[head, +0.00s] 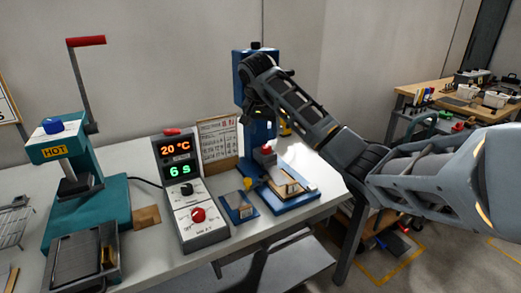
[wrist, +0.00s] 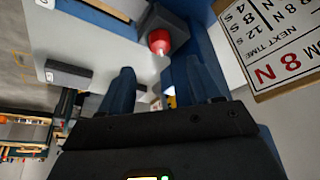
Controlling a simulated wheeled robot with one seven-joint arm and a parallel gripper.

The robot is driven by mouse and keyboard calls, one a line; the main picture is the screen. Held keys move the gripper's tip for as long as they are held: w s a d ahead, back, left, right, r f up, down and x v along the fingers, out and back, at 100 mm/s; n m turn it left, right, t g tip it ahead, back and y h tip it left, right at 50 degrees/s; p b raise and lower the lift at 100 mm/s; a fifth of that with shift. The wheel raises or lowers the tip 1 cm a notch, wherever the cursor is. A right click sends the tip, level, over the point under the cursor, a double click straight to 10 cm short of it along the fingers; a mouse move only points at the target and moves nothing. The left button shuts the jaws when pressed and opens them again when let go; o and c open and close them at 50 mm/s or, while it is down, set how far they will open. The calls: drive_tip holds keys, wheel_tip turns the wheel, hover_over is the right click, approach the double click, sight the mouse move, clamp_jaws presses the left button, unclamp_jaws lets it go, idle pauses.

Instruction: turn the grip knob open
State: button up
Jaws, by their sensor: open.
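In the head view my wrist hangs in front of the press column (head: 242,72), and the fingers are hard to make out there.
A control box (head: 198,205) with 20 °C and 6 S displays and its own red knob stands left. A teal hot press (head: 62,150) is further left. A paper chart (head: 218,140) stands close behind. A second workbench (head: 430,90) is at the right.

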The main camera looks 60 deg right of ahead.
sight(266, 146)
drive_tip(key=shift+x, duration=3.9)
drive_tip(key=shift+r, duration=0.1)
drive_tip(key=c, duration=1)
drive_tip(key=shift+c, duration=0.2)
